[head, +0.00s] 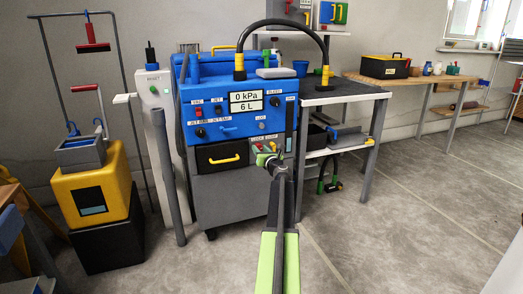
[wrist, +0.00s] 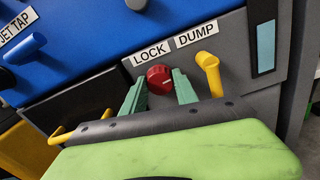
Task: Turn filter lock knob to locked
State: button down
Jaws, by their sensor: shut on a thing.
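The filter lock knob (wrist: 160,79) is round and red, on the grey panel just under a white LOCK label (wrist: 152,53) in the wrist view. My gripper (wrist: 159,85) has its two green fingers on either side of the knob, shut on it. A short pale mark shows on the knob's face; I cannot tell whether it stands at locked. In the head view my gripper (head: 268,156) reaches the machine's front below the blue panel, and it mostly hides the knob there.
A yellow DUMP handle (wrist: 208,69) sticks out close to the right of the knob. A black drawer with a yellow handle (head: 224,160) is to the left. The blue panel (head: 262,125) with its display is above. Open floor (head: 400,220) lies to the right.

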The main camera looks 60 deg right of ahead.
jog(key=n, duration=0.3)
jog(key=shift+s+n, duration=0.2)
jog(key=shift+n, duration=0.2)
jog(key=n, duration=0.4)
jog(key=shift+n, duration=0.3)
jog(key=n, duration=0.4)
jog(key=shift+f, duration=0.1)
jog(key=shift+n, duration=2.1)
jog(key=c, duration=1)
grip_release()
jog(key=shift+w, duration=0.1)
jog(key=shift+o, duration=0.3)
